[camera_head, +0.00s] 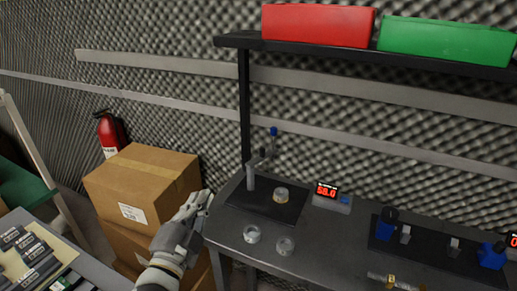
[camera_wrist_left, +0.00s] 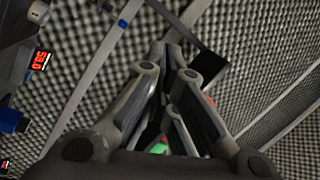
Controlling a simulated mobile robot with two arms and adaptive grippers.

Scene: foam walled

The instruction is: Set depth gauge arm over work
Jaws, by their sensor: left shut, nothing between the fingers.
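The depth gauge has a grey post (camera_head: 251,177) on a black base plate. Its arm (camera_head: 263,156) points toward the back and carries a blue-topped probe (camera_head: 274,139). The work, a small round piece with a tan centre (camera_head: 281,195), sits on the plate; the probe appears behind it, not over it. A readout (camera_head: 327,190) beside the plate shows red digits. My left gripper (camera_head: 205,197) is shut and empty, left of the table edge, apart from the gauge. Its shut fingers (camera_wrist_left: 172,50) also show in the left wrist view. My right gripper is not seen.
Two clear round pieces (camera_head: 252,234) (camera_head: 285,245) lie near the table's front. A black plate with blue fixtures (camera_head: 388,222) stands at right. A shelf (camera_head: 300,47) with red and green bins hangs above. Cardboard boxes (camera_head: 142,185) stand left, close to my left arm.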

